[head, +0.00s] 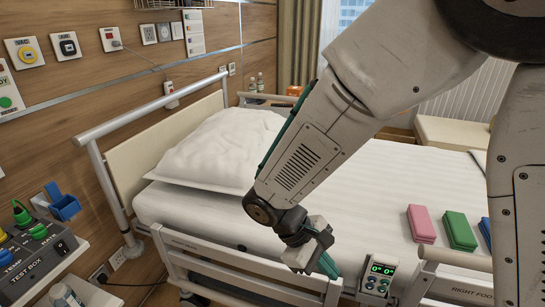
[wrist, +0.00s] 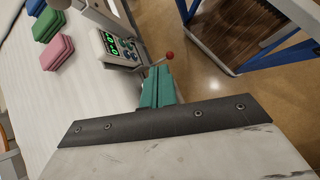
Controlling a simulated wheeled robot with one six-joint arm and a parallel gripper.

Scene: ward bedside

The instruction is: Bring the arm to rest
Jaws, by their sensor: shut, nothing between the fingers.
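My arm reaches across the head view from the upper right, bent downward. My gripper (head: 328,268) hangs at the near side of the bed (head: 330,190), close to the side rail. Its teal fingers (wrist: 157,87) are together in the wrist view, with nothing between them. I cannot tell whether the fingers touch the rail.
A control box with green digits (head: 377,277) is just right of my gripper, on the rail side. Pink (head: 421,224), green (head: 459,231) and blue (head: 485,231) blocks lie on the bed. A red-knobbed lever (wrist: 169,55) shows beyond my fingertips. A test box (head: 30,245) stands left.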

